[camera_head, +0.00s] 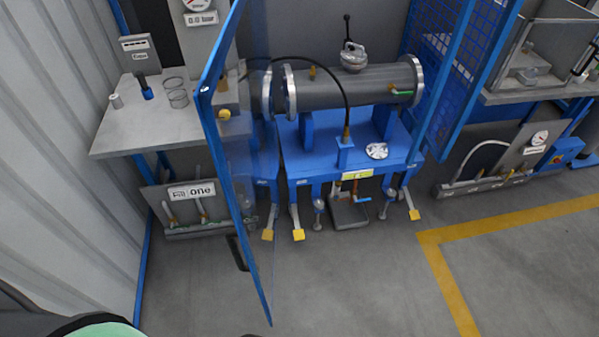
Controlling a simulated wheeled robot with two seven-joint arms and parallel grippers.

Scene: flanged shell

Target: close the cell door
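The cell door (233,165) is a blue-framed, see-through panel at left of centre. It stands open, swung out toward me and seen nearly edge-on. A dark handle (237,252) shows low on its left side. Behind the door is the cell, with a grey flanged shell (345,90) lying level on a blue stand (300,160). A blue mesh panel (450,75) stands on the cell's right side. Neither of my grippers is in view.
A grey bench (130,130) stands left of the door, by a corrugated wall (65,150). A second bench (540,95) is at right. A dark tray (348,212) lies under the stand. The floor (350,280) in front is clear, with a yellow line (520,215).

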